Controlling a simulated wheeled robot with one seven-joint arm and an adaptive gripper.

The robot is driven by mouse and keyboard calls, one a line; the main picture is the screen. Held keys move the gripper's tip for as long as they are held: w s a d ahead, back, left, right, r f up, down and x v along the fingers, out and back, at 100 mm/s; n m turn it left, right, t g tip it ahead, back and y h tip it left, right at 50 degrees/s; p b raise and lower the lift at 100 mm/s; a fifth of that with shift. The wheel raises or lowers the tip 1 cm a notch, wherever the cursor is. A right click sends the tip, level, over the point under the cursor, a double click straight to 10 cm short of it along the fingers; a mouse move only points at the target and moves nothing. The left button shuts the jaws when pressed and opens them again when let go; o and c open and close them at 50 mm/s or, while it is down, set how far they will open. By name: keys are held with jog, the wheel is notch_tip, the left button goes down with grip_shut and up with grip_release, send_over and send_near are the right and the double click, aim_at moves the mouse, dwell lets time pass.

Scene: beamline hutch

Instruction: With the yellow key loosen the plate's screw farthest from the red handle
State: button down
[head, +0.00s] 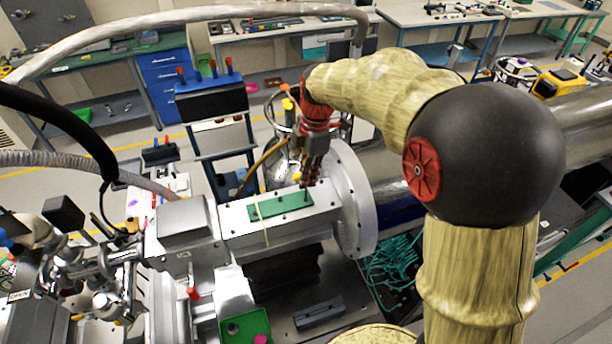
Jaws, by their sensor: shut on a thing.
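The green plate (282,206) lies on top of the grey metal block in the middle of the head view. My gripper (310,178) points down over the plate's right end, its fingertips close above the surface. The plate's screws are too small to make out. A red knob (193,293) stands at the lower left; I cannot tell whether it is the red handle.
A thin yellow strand (262,218) crosses the plate's left end and hangs over the block's front edge. A large round flange (355,205) stands close right of the plate. A rack (212,100) with orange-topped tools stands behind. Hoses arch at the left.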

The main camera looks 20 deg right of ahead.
dwell(0.3)
jog(key=n, duration=0.3)
jog(key=shift+n, duration=0.4)
jog(key=n, duration=0.3)
jog(key=shift+w+n+g, duration=0.1)
jog(key=shift+n+g, duration=0.3)
jog(key=shift+r, duration=0.1)
jog(key=n, duration=0.4)
jog(key=shift+h, duration=0.3)
